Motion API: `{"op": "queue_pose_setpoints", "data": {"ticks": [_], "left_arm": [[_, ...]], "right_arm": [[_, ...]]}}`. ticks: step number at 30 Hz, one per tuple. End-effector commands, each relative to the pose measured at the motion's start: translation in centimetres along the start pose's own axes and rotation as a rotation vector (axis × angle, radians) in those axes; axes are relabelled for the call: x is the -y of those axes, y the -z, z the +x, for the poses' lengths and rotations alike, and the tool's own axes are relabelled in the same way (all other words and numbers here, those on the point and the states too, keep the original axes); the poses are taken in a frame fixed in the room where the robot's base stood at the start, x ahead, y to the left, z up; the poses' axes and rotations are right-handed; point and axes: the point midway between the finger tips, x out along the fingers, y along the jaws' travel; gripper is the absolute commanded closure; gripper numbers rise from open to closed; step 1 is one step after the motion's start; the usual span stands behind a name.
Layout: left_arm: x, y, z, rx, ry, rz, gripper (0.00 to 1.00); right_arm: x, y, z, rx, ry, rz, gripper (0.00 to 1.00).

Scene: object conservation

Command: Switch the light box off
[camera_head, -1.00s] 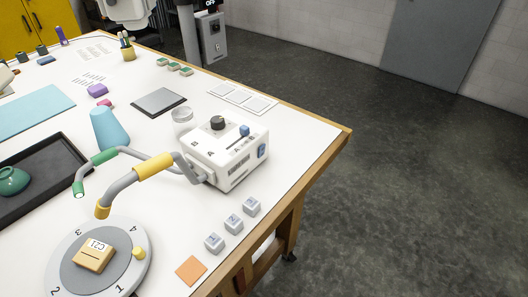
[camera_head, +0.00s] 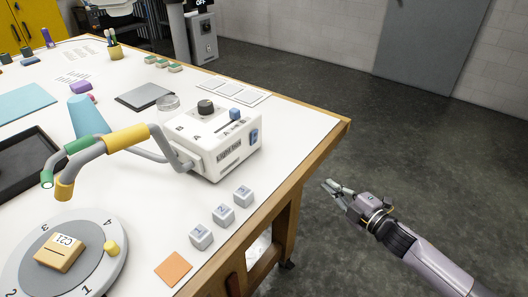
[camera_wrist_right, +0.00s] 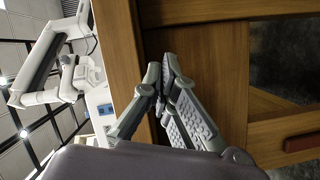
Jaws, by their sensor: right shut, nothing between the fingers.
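The white light box (camera_head: 224,162) stands near the right edge of the table. It carries a black knob (camera_head: 206,106), a blue slider handle (camera_head: 235,113) on top and a blue switch (camera_head: 254,136) on its right-hand side. Two bent lamp arms with green and yellow sleeves reach left from it. My right gripper (camera_head: 328,187) is beyond the table's right edge, to the right of the box and apart from it. In the right wrist view its fingers (camera_wrist_right: 161,78) are shut and empty, in front of the wooden table side. My left gripper is not in view.
The table's wooden edge (camera_head: 318,162) lies between my right gripper and the box. Several grey numbered cubes (camera_head: 223,216) and an orange square (camera_head: 173,269) lie in front of the box. A round numbered turntable (camera_head: 108,237) is at lower left. The floor on the right is clear.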

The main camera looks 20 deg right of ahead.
Motion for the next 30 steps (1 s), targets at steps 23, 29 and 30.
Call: {"op": "queue_pose_setpoints", "data": {"ticks": [23, 29, 30], "left_arm": [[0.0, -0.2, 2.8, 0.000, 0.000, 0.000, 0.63], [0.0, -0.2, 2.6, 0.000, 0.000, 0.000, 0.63], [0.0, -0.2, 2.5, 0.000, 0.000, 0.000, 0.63]], "right_arm": [[-8.2, 13.5, -1.2, -0.372, -0.136, -0.336, 1.00], [-8.3, 13.7, -0.7, -0.371, -0.137, -0.334, 1.00], [-8.4, 13.8, -0.4, -0.371, -0.138, -0.334, 1.00]]}}
